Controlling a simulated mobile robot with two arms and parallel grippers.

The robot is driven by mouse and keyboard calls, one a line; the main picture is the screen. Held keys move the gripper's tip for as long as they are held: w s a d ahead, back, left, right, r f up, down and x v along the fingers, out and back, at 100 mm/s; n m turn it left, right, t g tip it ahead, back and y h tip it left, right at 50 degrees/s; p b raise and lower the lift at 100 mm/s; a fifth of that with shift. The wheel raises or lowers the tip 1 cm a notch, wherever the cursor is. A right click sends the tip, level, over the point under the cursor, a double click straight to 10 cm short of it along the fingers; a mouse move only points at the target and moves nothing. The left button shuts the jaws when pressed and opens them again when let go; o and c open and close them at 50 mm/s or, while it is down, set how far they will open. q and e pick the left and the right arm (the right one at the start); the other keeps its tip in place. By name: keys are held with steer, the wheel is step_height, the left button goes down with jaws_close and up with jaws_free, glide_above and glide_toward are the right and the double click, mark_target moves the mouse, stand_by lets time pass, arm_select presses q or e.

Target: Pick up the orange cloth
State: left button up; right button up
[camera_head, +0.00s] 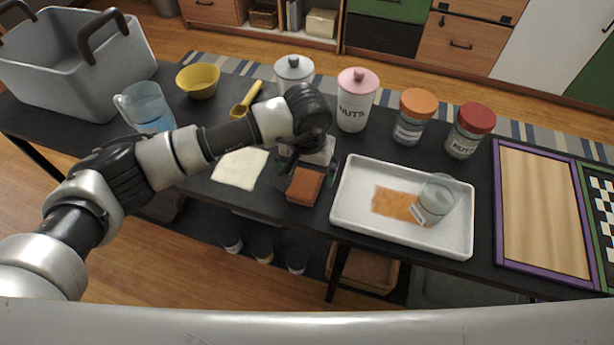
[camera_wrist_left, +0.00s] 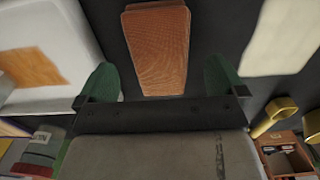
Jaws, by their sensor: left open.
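The orange cloth (camera_head: 304,187) is a folded, rust-orange block lying on the black table, just left of the white tray. It also shows in the left wrist view, where the cloth (camera_wrist_left: 157,48) lies centred ahead of the fingers. My left gripper (camera_head: 308,168) is above the cloth's far end, with its fingers apart. I cannot tell the exact height above the table. My right gripper is out of view.
The white tray (camera_head: 346,218) holds an orange patch (camera_head: 392,204) and a tipped clear glass (camera_head: 439,194). A pale cloth (camera_head: 240,168) lies left. Lidded jars (camera_head: 357,100) stand behind. A jug (camera_head: 146,108), yellow bowl (camera_head: 198,80) and grey basket (camera_head: 75,65) are further left. A wooden board (camera_head: 540,205) lies right.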

arm_select(q)
steer(key=shift+f, duration=1.45)
steer(key=c, duration=1)
steer(key=shift+r, duration=0.1)
steer(key=shift+r, duration=0.55)
step_height(320, 180, up, 3)
steer(key=shift+w+f, duration=0.1)
steer(key=s+d+r+b, duration=0.1)
steer(key=s+d+r, duration=0.6)
steer(key=d, duration=0.2)
steer(key=shift+s+b, duration=0.3)
steer(key=shift+b, duration=0.05)
